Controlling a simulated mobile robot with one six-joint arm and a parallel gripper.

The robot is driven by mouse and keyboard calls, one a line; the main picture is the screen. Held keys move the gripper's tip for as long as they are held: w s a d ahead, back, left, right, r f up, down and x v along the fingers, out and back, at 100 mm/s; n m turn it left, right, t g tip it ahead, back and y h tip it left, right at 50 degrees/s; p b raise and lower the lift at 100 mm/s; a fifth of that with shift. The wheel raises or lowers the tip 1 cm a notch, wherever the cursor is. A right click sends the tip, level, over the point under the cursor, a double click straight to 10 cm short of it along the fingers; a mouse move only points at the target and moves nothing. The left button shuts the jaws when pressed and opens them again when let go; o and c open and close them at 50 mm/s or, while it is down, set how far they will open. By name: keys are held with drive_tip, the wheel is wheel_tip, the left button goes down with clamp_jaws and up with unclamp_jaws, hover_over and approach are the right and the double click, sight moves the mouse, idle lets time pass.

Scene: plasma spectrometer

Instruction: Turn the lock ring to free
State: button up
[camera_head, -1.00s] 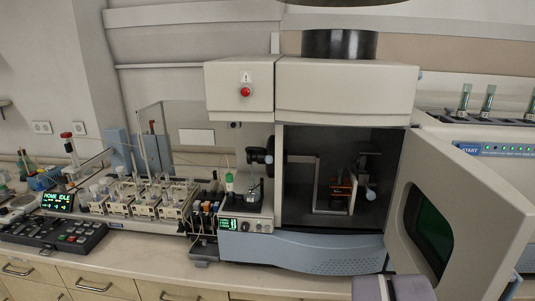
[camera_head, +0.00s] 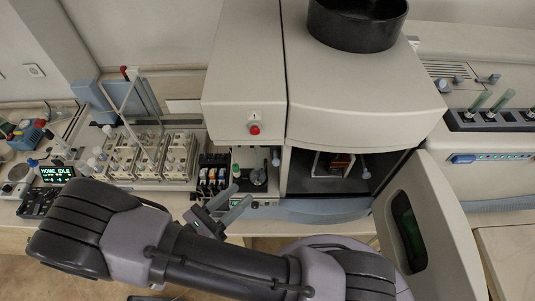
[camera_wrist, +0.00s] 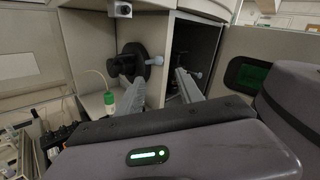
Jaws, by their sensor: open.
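A black round fitting (camera_wrist: 150,66), which looks like the lock ring, sits on the side wall of the small bay in the wrist view. A small pale knob sticks out at its right. Its exact turn position cannot be read. My gripper (camera_wrist: 160,78) is open and empty, with its two grey fingers pointing toward the bay, one on each side below the fitting. In the head view my gripper (camera_head: 238,198) is in front of the instrument's small bay, apart from it.
The spectrometer's door (camera_head: 428,225) stands open at the right of its dark chamber (camera_head: 305,175). A green-marked bottle (camera_wrist: 109,100) with a thin tube stands left of my fingers. Sample racks (camera_head: 150,155) fill the bench at the left.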

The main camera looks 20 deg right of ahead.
sight(274, 164)
drive_tip(key=p+x, duration=0.2)
drive_tip(key=x, duration=1)
drive_tip(key=shift+w+d+p, duration=0.1)
drive_tip(key=shift+w+p, duration=0.1)
drive_tip(key=shift+p, duration=0.1)
drive_tip(key=shift+w+d, duration=0.15)
drive_tip(key=shift+w, duration=0.05)
drive_tip(key=shift+c, duration=0.2)
clamp_jaws()
